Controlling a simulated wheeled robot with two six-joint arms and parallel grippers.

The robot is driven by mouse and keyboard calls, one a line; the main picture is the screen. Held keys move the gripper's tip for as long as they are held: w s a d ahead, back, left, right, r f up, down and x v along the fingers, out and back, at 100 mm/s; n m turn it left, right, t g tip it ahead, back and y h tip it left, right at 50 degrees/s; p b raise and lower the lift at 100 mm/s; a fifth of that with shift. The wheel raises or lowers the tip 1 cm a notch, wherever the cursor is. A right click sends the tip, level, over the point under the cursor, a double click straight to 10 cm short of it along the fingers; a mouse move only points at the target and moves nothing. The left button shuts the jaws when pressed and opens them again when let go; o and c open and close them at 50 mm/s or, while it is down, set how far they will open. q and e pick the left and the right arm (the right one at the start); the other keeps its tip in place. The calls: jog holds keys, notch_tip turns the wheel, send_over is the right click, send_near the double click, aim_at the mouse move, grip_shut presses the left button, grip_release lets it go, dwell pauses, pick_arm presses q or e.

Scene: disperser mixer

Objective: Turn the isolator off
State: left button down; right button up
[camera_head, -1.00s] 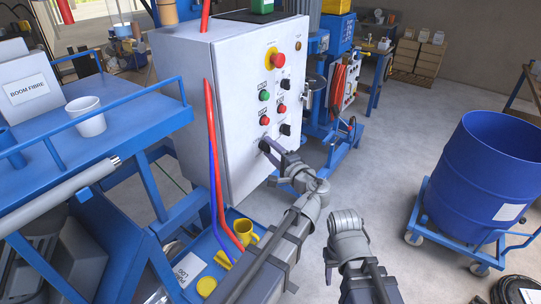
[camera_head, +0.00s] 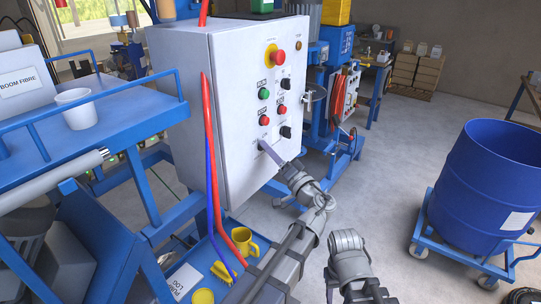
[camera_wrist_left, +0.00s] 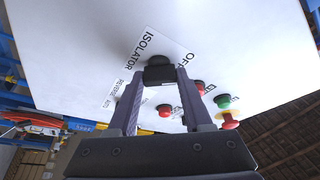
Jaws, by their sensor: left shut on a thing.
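The isolator switch is a black knob (camera_wrist_left: 159,70) on the white cabinet face, with the printed words ISOLATOR and OFF beside it in the left wrist view. My left gripper (camera_head: 264,147) is at the lower part of the cabinet front (camera_head: 232,110). In the left wrist view its two fingers (camera_wrist_left: 159,76) are closed on the knob, one on each side. The fingers hide part of the knob, and I cannot tell its exact turn position. In the head view the knob is mostly hidden by the fingers.
Above the isolator are a red emergency stop (camera_head: 278,57), green (camera_head: 264,94) and red buttons, and black knobs. Red and blue hoses (camera_head: 211,150) run down the cabinet's near edge. A blue drum (camera_head: 490,185) stands on a trolley at right. Floor between is clear.

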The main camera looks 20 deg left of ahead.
pick_arm(q)
jog(key=shift+n, duration=0.4)
jog(key=shift+c, duration=1.6)
grip_release()
jog(key=shift+f, duration=0.1)
